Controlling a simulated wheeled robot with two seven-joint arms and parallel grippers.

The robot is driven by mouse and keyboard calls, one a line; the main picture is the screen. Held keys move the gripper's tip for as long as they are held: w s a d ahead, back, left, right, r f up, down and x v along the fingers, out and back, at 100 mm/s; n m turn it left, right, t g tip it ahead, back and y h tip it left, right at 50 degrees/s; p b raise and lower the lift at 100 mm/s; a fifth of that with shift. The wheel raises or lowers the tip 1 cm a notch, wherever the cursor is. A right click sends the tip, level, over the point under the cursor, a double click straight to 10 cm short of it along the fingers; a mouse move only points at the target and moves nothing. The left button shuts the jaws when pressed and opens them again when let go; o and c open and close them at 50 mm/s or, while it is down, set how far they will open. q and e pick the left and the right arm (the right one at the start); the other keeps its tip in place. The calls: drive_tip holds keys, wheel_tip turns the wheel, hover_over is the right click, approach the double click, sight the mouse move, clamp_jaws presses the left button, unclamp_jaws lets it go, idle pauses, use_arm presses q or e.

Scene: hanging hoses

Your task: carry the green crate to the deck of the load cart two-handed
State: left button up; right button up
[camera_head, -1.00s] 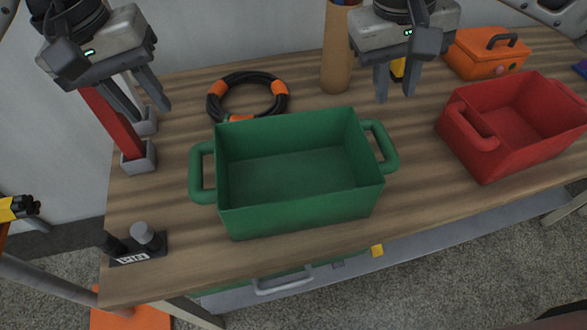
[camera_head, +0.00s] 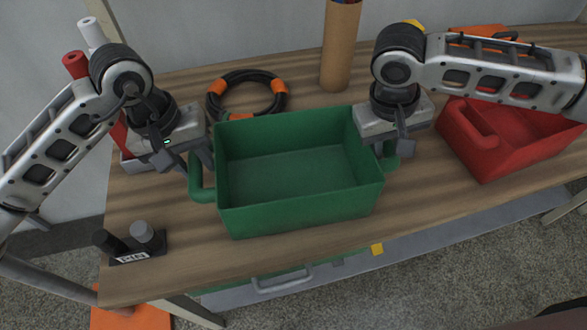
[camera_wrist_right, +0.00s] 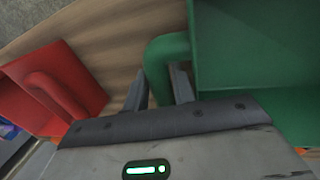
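The green crate (camera_head: 300,212) stands upright and empty on the wooden table (camera_head: 420,215) in the head view. My left gripper (camera_head: 194,168) is down at its left handle (camera_head: 203,192), fingers to either side of the bar. It looks open, though the wrist partly hides the handle. My right gripper (camera_head: 388,153) is at the right handle (camera_head: 392,163), mostly hidden by its own wrist. In the right wrist view, the handle (camera_wrist_right: 162,55) lies between the two open fingers (camera_wrist_right: 160,82), and no firm grip shows. The cart deck cannot be made out.
A red crate (camera_head: 498,163) stands to the right, beneath my right forearm. A black and orange hose coil (camera_head: 247,96) and a brown tube (camera_head: 341,50) are behind the green crate. A small holder with pins (camera_head: 135,248) is at the front left table corner.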

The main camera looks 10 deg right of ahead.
use_arm(q)
drive_tip(key=shift+f, duration=0.1)
use_arm(e)
drive_tip(key=shift+f, duration=0.1)
use_arm(q)
clamp_jaws()
use_arm(e)
clamp_jaws()
